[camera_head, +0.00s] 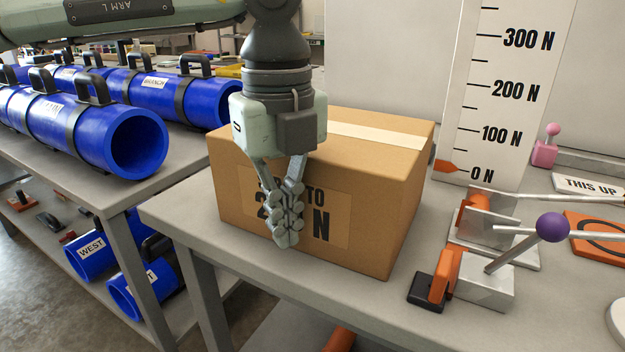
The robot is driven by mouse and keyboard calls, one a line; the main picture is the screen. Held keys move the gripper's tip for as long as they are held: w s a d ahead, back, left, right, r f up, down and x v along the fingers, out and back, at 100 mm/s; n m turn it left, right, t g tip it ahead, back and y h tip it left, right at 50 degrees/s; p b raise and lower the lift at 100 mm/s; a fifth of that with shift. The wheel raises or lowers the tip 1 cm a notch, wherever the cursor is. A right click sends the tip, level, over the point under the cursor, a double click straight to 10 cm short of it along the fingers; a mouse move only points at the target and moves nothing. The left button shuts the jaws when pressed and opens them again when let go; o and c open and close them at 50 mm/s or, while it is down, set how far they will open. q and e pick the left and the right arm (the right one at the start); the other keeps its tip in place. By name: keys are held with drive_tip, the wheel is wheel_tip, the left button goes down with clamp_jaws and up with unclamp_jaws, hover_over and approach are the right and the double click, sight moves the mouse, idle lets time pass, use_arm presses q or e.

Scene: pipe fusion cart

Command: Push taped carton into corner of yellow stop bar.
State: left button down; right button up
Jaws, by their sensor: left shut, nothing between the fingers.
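The taped carton (385,200) is a brown box with a pale tape strip along its top. It sits upright on the grey tabletop. My left gripper (285,238) points down in front of the carton's near face, with its fingers shut and empty. It covers part of the printed label on that face. I cannot tell whether the fingers touch the carton. I cannot make out the yellow stop bar. My right gripper is not in view.
A white force scale (495,95) with an orange pointer stands behind the carton, to the right. A toggle clamp with a purple knob (552,227) is right of the carton. Blue pipes (130,140) with black handles lie on a bench at left. Little bare tabletop shows before the carton.

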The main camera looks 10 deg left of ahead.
sight(301, 207)
use_arm(q)
drive_tip(key=shift+w+d, duration=0.25)
drive_tip(key=shift+w, duration=0.65)
drive_tip(key=shift+w+d, duration=0.25)
drive_tip(key=shift+w, duration=0.65)
drive_tip(key=shift+w+d, duration=0.25)
drive_tip(key=shift+w, duration=0.65)
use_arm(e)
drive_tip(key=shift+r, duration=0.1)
use_arm(q)
drive_tip(key=shift+s+a+f+b, duration=0.15)
drive_tip(key=shift+s+a+b, duration=0.05)
drive_tip(key=shift+s+b, duration=0.4)
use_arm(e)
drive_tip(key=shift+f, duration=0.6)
use_arm(q)
drive_tip(key=shift+s+a+b, duration=0.2)
drive_tip(key=shift+s+b, duration=0.05)
drive_tip(key=shift+s, duration=0.4)
drive_tip(key=shift+s+a+b, duration=0.15)
drive_tip(key=shift+s+b, duration=0.1)
drive_tip(key=shift+s, duration=0.4)
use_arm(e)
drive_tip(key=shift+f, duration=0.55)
use_arm(q)
wheel_tip(301, 207, up, 12)
drive_tip(key=p, duration=0.6)
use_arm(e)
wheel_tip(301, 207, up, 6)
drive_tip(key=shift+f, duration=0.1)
